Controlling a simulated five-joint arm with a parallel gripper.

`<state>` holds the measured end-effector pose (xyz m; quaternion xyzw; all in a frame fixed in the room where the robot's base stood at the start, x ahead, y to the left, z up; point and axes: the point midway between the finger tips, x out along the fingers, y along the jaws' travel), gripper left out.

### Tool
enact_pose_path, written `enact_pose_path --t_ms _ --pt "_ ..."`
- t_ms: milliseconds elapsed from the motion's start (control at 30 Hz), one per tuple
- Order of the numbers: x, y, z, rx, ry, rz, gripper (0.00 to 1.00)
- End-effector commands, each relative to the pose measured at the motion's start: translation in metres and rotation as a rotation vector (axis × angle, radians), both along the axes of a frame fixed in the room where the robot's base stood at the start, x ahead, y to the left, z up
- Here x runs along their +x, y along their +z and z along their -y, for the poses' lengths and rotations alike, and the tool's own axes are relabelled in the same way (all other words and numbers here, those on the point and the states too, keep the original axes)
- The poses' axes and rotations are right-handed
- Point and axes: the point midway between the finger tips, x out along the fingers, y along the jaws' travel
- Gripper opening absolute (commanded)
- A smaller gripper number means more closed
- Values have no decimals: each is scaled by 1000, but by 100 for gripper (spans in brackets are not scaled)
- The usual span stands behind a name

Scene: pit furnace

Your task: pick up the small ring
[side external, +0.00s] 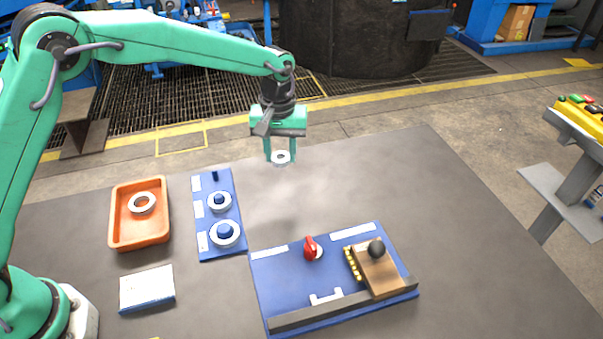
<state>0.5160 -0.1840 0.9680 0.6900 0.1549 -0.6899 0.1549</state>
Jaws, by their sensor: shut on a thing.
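The small ring (281,158) is a white ring held between the fingertips of my gripper (280,156). My gripper is green, points down, and is shut on the ring. It holds the ring in the air above the grey table (400,185), apart from everything below. The ring's far side and the exact finger contact are too small to tell.
A blue board (205,241) with pegs carries two white rings, and its back peg (215,175) is bare. An orange tray (117,236) holds another ring (142,203). A blue panel (285,295) has a red knob (311,249) and a wooden block with a black knob. A white box (147,287) lies front left.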

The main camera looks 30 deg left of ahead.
Motion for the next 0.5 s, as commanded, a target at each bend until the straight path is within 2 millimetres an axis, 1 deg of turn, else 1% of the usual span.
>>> enact_pose_path --t_ms 33,200,500 --pt "-5 5 6 0 -2 1 10" --pt "-13 13 15 0 -1 1 10" --pt "-17 15 19 0 1 0 10"
